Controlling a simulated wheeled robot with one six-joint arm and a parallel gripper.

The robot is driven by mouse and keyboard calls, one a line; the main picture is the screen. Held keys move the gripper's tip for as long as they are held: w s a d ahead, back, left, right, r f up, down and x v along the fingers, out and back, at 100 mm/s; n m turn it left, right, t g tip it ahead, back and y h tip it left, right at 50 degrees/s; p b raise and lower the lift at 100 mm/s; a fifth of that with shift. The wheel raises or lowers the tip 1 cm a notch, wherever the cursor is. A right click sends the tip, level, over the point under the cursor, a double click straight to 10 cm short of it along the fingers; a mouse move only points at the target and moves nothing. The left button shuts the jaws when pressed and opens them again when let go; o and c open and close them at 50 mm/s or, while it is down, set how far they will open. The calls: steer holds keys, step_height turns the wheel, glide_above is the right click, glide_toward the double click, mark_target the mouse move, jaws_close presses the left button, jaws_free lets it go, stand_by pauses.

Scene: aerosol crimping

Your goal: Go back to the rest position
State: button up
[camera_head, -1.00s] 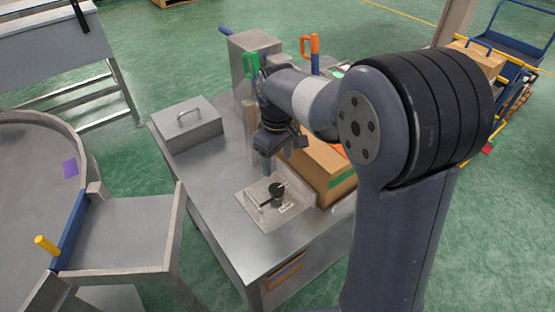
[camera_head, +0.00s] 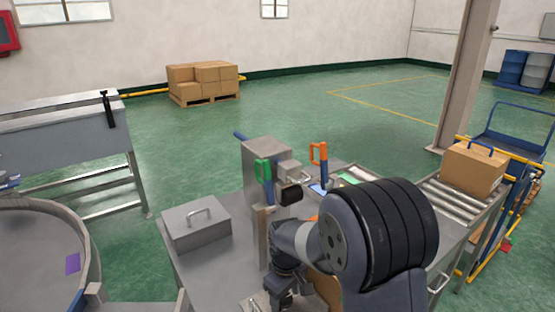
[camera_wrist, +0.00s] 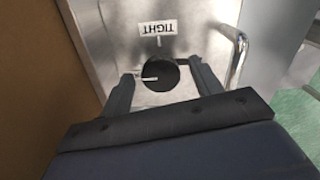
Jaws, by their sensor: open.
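My gripper (camera_wrist: 163,82) is open and empty. In the wrist view its two dark fingers stand on either side of a round black knob (camera_wrist: 160,73) with a white pointer mark. I cannot tell whether they touch it. The knob sits on a metal plate (camera_wrist: 110,20) with a white label reading "TIGHT" (camera_wrist: 155,38). In the head view my gripper (camera_head: 283,293) hangs low over the metal table at the bottom edge. The knob is out of sight there, and only a corner of its plate (camera_head: 250,305) shows.
A curved metal handle (camera_wrist: 239,55) is close to the right finger. A cardboard box (camera_wrist: 25,80) stands at left in the wrist view.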

stand_by(0.5)
step_height(320, 180, up, 11)
step_height(320, 180, down, 11)
steer(key=shift+f, duration=0.15)
steer(key=m, duration=0.3)
steer(key=shift+m, duration=0.4)
steer(key=m, duration=0.4)
steer(key=shift+s+a+m, duration=0.1)
steer(key=shift+a+m, duration=0.05)
steer(key=shift+m, duration=0.15)
steer(key=m, duration=0.4)
steer(key=shift+m, duration=0.4)
steer(key=m, duration=0.4)
steer(key=shift+a+p, duration=0.15)
steer(key=shift+p, duration=0.15)
steer(key=shift+r+m, duration=0.3)
steer(key=shift+r, duration=0.95)
